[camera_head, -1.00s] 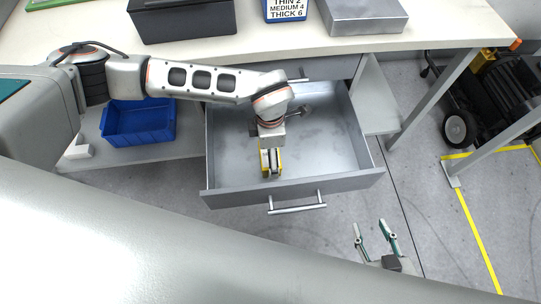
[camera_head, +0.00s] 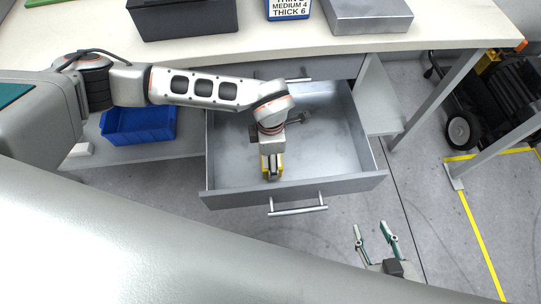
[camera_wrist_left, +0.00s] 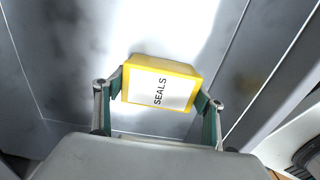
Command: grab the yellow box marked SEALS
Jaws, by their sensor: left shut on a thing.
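The yellow box marked SEALS (camera_wrist_left: 160,84) shows in the left wrist view with its white label facing the camera. My left gripper (camera_wrist_left: 160,94) is shut on it, with one finger against each side. In the head view my left gripper (camera_head: 271,168) is over the open drawer (camera_head: 335,150), near its front wall. Only small yellow parts of the box (camera_head: 280,165) show there beside the gripper. I cannot tell whether the box touches the drawer floor. My right gripper (camera_head: 375,232) is open and empty, low in front of the drawer to the right.
The tabletop (camera_head: 275,45) overhangs the drawer's back. A blue bin (camera_head: 138,124) sits on the shelf left of the drawer. The drawer looks otherwise empty.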

